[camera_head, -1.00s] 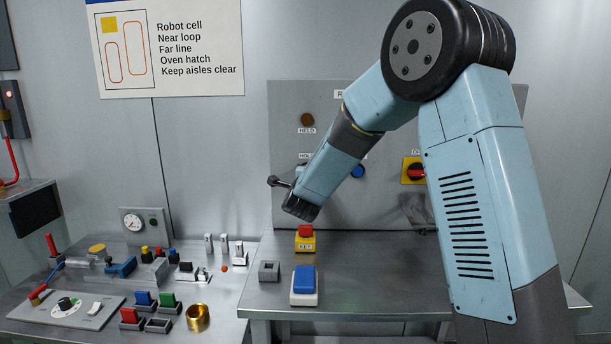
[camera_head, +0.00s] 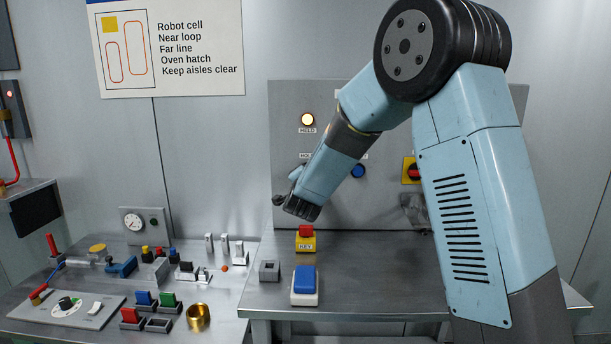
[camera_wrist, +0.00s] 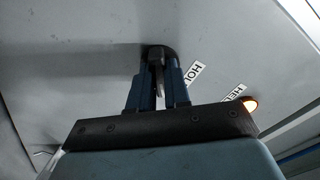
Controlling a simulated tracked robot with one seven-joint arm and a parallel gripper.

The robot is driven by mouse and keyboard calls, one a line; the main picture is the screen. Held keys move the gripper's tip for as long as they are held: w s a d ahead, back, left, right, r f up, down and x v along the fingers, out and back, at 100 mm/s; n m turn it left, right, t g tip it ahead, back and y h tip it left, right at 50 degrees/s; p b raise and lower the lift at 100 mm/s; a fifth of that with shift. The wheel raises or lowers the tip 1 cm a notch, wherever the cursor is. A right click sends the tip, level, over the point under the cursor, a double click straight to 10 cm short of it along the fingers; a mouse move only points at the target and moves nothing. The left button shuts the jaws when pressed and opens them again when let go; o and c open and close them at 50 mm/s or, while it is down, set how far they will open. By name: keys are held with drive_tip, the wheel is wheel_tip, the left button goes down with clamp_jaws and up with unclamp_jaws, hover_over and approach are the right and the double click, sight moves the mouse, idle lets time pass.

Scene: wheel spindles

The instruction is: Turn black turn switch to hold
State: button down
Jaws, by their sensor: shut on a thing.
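My gripper (camera_head: 286,200) is at the grey wall panel, left of centre in the head view. In the wrist view my gripper (camera_wrist: 157,88) has its two fingers closed around the black turn switch (camera_wrist: 158,51), which stands on the panel. Its pointer direction is mostly hidden by the fingers. A HOLD label (camera_wrist: 194,76) is beside the switch, partly covered. The HELD lamp (camera_head: 307,119) above glows yellow-white, and it also glows in the wrist view (camera_wrist: 250,104).
A blue button (camera_head: 358,171) and a red switch on a yellow plate (camera_head: 410,171) are right of my forearm. A yellow KEY box with a red top (camera_head: 306,239) and a blue rocker (camera_head: 305,283) stand on the bench below. Many small controls fill the left bench.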

drive_tip(key=shift+f+n, duration=0.15)
drive_tip(key=shift+n, duration=2.4)
drive_tip(key=shift+f+n, duration=0.15)
drive_tip(key=shift+n, duration=2.4)
drive_tip(key=c, duration=1.1)
unclamp_jaws()
drive_tip(key=shift+r, duration=0.15)
drive_tip(key=s, duration=1.3)
drive_tip(key=shift+s+a, duration=0.25)
drive_tip(key=shift+s, duration=0.15)
drive_tip(key=shift+d, duration=0.1)
